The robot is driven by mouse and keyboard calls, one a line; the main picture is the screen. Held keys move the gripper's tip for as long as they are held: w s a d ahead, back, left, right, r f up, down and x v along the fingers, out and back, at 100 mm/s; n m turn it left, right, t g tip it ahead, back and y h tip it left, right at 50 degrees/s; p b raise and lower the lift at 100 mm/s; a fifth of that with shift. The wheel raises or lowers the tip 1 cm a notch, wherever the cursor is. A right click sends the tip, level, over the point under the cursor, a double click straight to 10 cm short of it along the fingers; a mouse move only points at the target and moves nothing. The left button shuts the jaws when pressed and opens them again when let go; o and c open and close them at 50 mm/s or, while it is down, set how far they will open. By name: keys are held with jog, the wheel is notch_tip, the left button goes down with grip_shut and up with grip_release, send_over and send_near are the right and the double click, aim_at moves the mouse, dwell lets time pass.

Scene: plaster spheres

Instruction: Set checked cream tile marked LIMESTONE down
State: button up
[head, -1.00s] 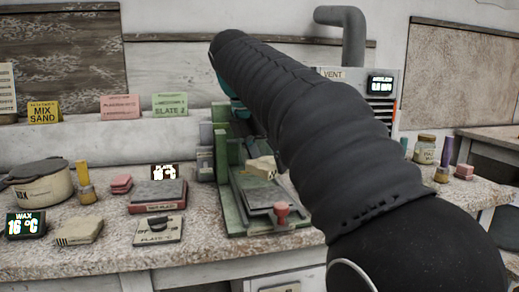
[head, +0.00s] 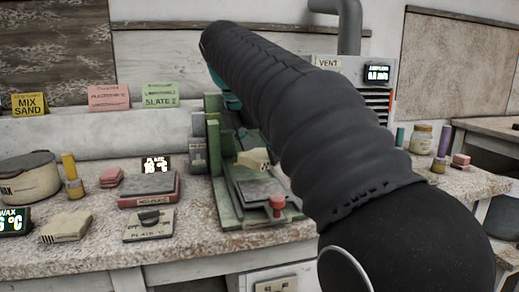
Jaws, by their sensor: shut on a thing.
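My black sleeved arm (head: 325,125) reaches from the lower right up across the middle of the head view. My gripper is hidden behind it, and only a teal part of the arm shows past the sleeve. I cannot see a checked cream tile marked LIMESTONE in a grip. A cream block (head: 254,160) with faint dark marks lies on the green machine (head: 228,205), partly beside the arm. A pale cream flat stack (head: 66,228) lies at the front left of the bench. Neither can be read as LIMESTONE.
The stone bench (head: 90,262) holds a pot (head: 28,178), a red-based hot plate (head: 150,190), a switch box (head: 150,225) and pink blocks (head: 111,177). A jar (head: 421,139) stands right of the arm. Label cards (head: 160,95) stand on the back ledge. Some bare bench shows around the front-left stack.

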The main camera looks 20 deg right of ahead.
aim_at(261, 188)
jog(key=shift+f+b, duration=2.15)
jog(key=shift+f, duration=0.2)
jog(key=shift+w+d+r+p, duration=0.1)
jog(key=shift+d+p, duration=0.05)
jog(key=shift+p, duration=0.75)
jog(key=shift+f+b, duration=0.35)
jog(key=shift+f, duration=0.35)
jog(key=o, duration=1.4)
jog(key=shift+r+p, duration=2)
jog(key=shift+p, duration=0.25)
